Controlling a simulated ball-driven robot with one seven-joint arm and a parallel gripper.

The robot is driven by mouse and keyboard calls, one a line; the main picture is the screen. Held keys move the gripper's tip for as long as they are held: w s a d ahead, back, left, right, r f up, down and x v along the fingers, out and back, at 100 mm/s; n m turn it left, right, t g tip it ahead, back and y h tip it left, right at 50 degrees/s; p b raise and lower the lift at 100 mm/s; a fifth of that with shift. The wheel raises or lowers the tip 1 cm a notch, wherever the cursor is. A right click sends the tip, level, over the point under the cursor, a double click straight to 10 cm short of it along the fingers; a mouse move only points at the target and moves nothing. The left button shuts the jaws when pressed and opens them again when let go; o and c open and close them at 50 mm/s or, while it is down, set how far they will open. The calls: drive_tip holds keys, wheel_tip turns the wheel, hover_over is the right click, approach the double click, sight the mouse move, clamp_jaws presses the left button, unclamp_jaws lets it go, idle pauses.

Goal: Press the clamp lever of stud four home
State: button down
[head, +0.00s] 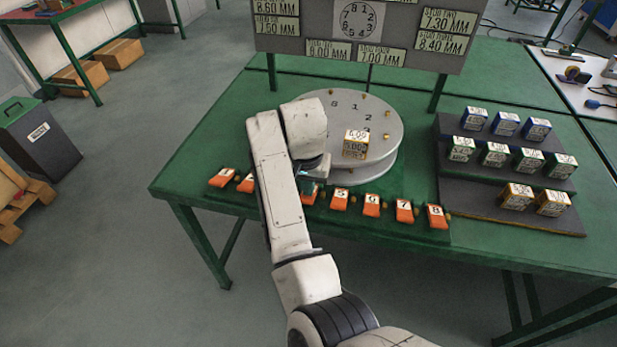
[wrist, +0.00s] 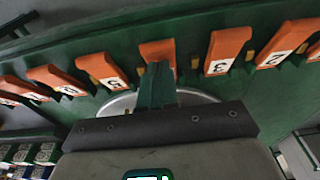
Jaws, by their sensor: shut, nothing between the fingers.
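A row of orange clamp levers runs along the table's front edge. The lever of stud four (head: 309,196) is partly hidden by my arm in the head view. In the wrist view the lever of stud four (wrist: 155,50) is at top centre, its number covered by my fingers. My gripper (wrist: 156,72) is shut and empty, its green fingertips overlapping that lever's near end. I cannot tell whether they touch. The lever of stud five (wrist: 101,70) is to its left and the lever of stud three (wrist: 228,50) to its right in the wrist view.
A round grey plate (head: 388,160) carrying a yellow marked block (head: 355,144) stands behind the levers. A stepped dark rack (head: 470,208) of marked blocks is at the right. A grey sign board (head: 400,35) rises behind. The green table (head: 205,150) is clear at left.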

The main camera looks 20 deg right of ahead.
drive_tip(key=shift+s+f+t, duration=0.1)
drive_tip(key=shift+f+t, duration=0.2)
drive_tip(key=shift+f, duration=0.1)
drive_tip(key=shift+s+a+f+t+h+b, duration=0.1)
drive_tip(key=shift+s+f+t+h+b, duration=0.05)
drive_tip(key=shift+t+h+b, duration=0.3)
drive_tip(key=shift+s+a+t+h, duration=0.1)
drive_tip(key=shift+s+t+h, duration=0.05)
drive_tip(key=shift+t+h, duration=0.25)
drive_tip(key=shift+s+a+f, duration=0.1)
drive_tip(key=shift+s+a, duration=0.05)
drive_tip(key=shift+s, duration=0.05)
drive_tip(key=shift+s+a+f+t+h, duration=0.15)
drive_tip(key=shift+f+t+h, duration=0.1)
drive_tip(key=shift+f+t, duration=0.3)
drive_tip(key=shift+a+f+b, duration=0.1)
drive_tip(key=shift+b, duration=0.3)
